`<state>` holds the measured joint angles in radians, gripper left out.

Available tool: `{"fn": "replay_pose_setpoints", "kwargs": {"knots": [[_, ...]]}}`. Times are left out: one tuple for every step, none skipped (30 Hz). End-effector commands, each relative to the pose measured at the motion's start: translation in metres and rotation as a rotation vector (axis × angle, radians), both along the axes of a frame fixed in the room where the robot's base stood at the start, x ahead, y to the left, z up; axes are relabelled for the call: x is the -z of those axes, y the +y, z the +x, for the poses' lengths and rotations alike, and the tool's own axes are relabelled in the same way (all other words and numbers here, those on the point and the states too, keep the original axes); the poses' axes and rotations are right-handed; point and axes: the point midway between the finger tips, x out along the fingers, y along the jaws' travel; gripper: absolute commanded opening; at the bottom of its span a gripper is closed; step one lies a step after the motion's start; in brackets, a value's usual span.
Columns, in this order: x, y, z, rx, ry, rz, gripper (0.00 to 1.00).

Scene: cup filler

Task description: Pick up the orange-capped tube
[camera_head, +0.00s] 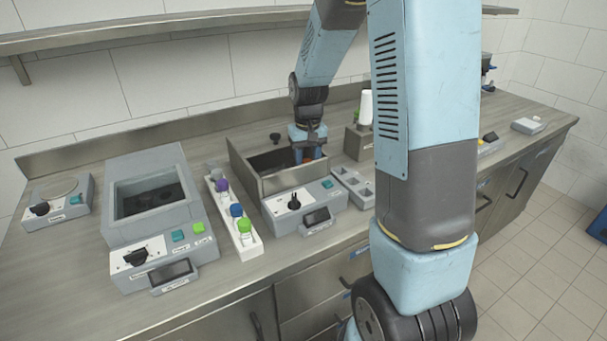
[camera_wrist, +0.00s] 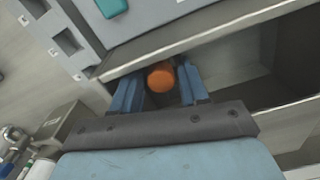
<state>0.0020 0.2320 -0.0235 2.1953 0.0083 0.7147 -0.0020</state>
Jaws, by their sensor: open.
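The orange cap (camera_wrist: 160,78) of the tube shows in the wrist view, between the two blue fingers of my gripper (camera_wrist: 158,88). The fingers stand apart on either side of it, and I cannot tell whether either touches it. The tube's body below the cap is hidden. In the head view my gripper (camera_head: 308,152) reaches down into the open metal basin (camera_head: 248,180) of a grey device, near its right end. A bit of orange shows there, mostly hidden by the gripper.
A white rack (camera_head: 246,245) with purple-, blue- and green-capped tubes stands left of the basin. A grey tray with square pockets (camera_head: 352,186) is to its right. The basin's metal walls are close around my gripper. A grey device (camera_head: 150,215) with a deep well stands farther left.

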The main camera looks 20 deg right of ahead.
Motion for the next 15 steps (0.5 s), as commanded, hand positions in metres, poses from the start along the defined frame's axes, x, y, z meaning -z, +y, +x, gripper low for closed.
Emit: {"fn": "replay_pose_setpoints", "kwargs": {"knots": [[0.0048,0.0000,-0.0002,0.000,0.001,0.000,0.44],[0.0068,0.0001,-0.0002,0.000,0.001,0.000,0.44],[0.0087,0.0001,-0.0001,0.000,0.001,0.000,0.44],[0.0097,0.0001,0.0000,0.000,0.000,0.000,0.44],[0.0102,0.0001,0.0001,0.000,0.000,0.000,0.44],[0.0105,0.0002,0.0001,0.000,-0.001,0.000,0.44],[0.0105,0.0002,0.0002,0.000,-0.001,0.000,0.44],[0.0104,0.0002,0.0002,0.000,-0.001,0.000,0.44],[0.0103,0.0003,0.0001,0.000,-0.001,0.000,0.44],[0.0102,0.0003,0.0001,0.000,-0.001,0.000,0.44],[0.0102,0.0003,0.0001,0.000,-0.001,0.000,0.44],[0.0102,0.0003,0.0001,-0.001,-0.001,0.000,0.40],[0.0101,0.0003,0.0001,-0.001,-0.001,0.000,0.37],[0.0101,0.0004,0.0001,-0.001,-0.001,0.000,0.34],[0.0101,0.0004,0.0001,-0.001,-0.001,0.000,0.30]]}}
